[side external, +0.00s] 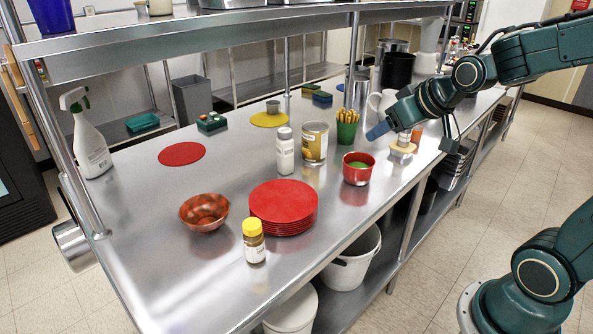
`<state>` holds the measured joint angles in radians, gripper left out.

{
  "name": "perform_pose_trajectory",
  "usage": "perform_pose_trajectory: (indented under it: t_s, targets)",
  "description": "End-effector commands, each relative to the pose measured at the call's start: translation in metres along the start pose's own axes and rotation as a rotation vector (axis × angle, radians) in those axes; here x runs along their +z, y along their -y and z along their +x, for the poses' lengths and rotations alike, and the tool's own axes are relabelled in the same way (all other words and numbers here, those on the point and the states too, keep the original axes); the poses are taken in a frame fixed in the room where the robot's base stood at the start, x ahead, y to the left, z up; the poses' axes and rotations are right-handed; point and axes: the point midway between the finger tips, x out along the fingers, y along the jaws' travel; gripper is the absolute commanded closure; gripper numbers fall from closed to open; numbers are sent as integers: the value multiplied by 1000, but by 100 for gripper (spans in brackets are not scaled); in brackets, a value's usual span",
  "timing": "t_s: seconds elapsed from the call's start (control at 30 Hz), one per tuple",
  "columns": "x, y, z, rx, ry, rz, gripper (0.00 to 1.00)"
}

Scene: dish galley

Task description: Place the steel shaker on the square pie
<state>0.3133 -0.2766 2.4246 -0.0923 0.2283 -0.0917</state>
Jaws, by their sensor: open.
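A pale tan pie (401,150) lies on the steel counter right of the red pot, close to the front edge. A small steel-coloured piece, seemingly the steel shaker (404,138), stands on top of it, apparently upright; it is too small to tell exactly how it rests. Nothing shows between the fingers.
A red pot (357,170), a green cup of fries (347,127) and a white pitcher (382,103) stand close by. A can (314,143), a white bottle (284,152), red plates (283,210) and a bowl (204,211) are farther left. A shelf runs above the counter's back.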

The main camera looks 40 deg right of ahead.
Motion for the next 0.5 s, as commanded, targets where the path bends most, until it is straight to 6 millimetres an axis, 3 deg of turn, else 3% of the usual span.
perform_pose_trajectory:
  t_s: [0.2,0.5]
  targets:
    - [34,34,-51,-52,95,-57,41]
    - [89,54,-109,-99,224,-114,41]
